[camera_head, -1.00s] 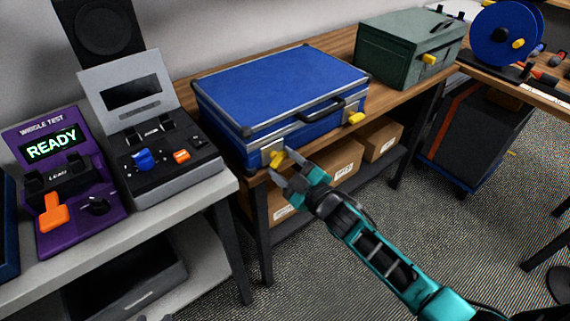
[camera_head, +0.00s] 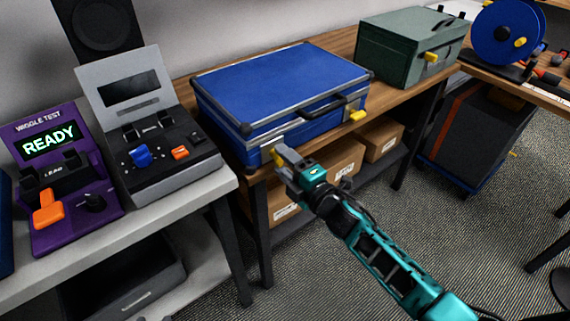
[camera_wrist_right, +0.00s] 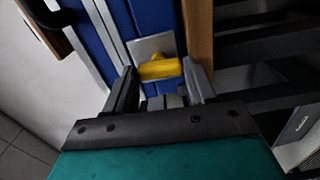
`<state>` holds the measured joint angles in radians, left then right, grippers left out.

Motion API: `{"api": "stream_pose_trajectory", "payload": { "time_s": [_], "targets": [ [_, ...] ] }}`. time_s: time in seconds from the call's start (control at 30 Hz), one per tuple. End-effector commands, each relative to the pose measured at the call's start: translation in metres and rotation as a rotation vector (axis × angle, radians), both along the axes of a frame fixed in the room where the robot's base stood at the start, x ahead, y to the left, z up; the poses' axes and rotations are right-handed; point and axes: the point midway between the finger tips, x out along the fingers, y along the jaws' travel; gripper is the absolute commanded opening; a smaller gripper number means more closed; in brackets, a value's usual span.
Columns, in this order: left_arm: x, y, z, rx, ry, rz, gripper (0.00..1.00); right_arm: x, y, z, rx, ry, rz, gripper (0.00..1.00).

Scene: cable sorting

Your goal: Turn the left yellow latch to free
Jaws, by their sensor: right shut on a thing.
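The blue case (camera_head: 285,90) lies closed on the wooden bench, with a dark handle on its front. Its left yellow latch (camera_wrist_right: 160,67) sits on a pale metal plate (camera_wrist_right: 152,47) in the right wrist view. My right gripper (camera_head: 282,158) is at the case's front left corner; in the right wrist view its fingers (camera_wrist_right: 160,85) stand on both sides of the latch and are shut on it. In the head view the gripper mostly hides this latch. The right yellow latch (camera_head: 357,115) sticks out from the case front. My left gripper is not in view.
A green box (camera_head: 405,50) with a yellow latch stands right of the case. A grey console (camera_head: 160,155) and a purple tester (camera_head: 60,180) reading READY stand to the left. Cardboard boxes (camera_head: 340,160) sit on the shelf below. The floor in front is clear.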

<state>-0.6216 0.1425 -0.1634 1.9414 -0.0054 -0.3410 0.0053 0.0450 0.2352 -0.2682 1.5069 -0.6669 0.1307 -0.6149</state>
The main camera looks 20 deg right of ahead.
Motion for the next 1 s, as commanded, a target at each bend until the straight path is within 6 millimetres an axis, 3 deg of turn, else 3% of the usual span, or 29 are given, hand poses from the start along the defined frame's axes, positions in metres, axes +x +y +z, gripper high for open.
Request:
{"api": "stream_pose_trajectory", "payload": {
  "time_s": [0.7, 0.73, 1.0],
  "targets": [
    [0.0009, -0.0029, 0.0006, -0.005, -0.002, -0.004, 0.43, -0.0004, -0.0003, -0.0012, -0.07, -0.022, 0.0, 0.25],
    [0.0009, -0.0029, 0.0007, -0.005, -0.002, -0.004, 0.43, -0.0004, -0.0003, -0.0012, -0.07, -0.022, 0.0, 0.58],
    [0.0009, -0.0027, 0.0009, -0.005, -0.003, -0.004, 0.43, -0.0003, -0.0002, -0.0006, -0.066, -0.023, 0.0, 0.81]
  ]
}}
